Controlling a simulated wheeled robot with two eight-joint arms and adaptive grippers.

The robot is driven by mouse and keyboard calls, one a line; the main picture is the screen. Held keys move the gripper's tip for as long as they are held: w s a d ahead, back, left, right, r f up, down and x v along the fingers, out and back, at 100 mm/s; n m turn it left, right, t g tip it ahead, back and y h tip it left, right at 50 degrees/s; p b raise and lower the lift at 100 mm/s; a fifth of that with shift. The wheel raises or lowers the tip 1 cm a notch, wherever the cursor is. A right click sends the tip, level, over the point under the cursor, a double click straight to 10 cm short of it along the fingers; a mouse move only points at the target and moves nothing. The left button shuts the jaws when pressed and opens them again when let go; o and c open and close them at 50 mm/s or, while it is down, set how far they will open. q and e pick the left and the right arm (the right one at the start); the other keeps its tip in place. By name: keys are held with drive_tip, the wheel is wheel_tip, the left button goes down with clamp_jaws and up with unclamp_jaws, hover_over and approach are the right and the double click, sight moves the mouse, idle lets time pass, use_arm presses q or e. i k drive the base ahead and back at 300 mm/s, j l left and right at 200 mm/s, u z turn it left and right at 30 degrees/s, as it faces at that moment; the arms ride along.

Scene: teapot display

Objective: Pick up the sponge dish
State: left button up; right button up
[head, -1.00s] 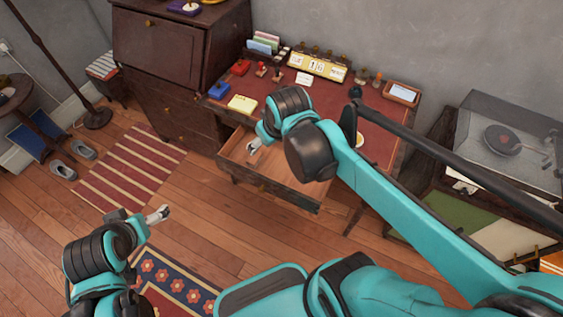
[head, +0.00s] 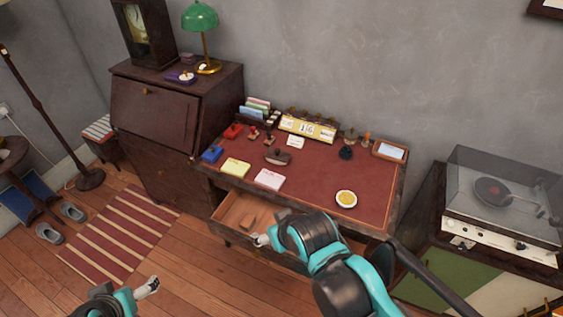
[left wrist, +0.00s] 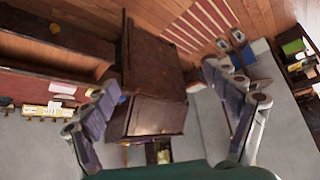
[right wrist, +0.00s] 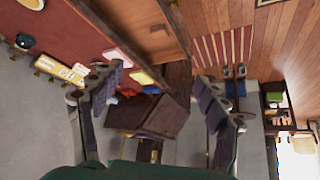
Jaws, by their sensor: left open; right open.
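The sponge dish (head: 346,199), a small round white dish with a yellow sponge in it, sits on the red desk top (head: 315,190) near its front right part. My right gripper (head: 262,240) is open and empty at the pulled-out drawer, lower and left of the dish. My left gripper (head: 150,286) is over the floor at lower left, well away from the desk. Its fingers are spread and empty in the left wrist view (left wrist: 168,95).
The desk drawer (head: 236,213) stands open with a small brown item inside. Yellow (head: 236,167) and pink (head: 268,179) note pads, a brown blotter (head: 277,157), a dark bottle (head: 346,153) and a calendar (head: 307,128) stand on the desk. Bare desk surrounds the dish. A record player (head: 500,195) is right.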

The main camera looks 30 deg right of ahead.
sight(346, 199)
drive_tip(key=z, duration=1.6)
drive_tip(key=k+l+z, duration=0.2)
drive_tip(key=l, duration=0.15)
drive_tip(key=l+z, duration=0.2)
drive_tip(key=l, duration=0.2)
drive_tip(key=k+l+z, duration=0.2)
drive_tip(key=l, duration=0.2)
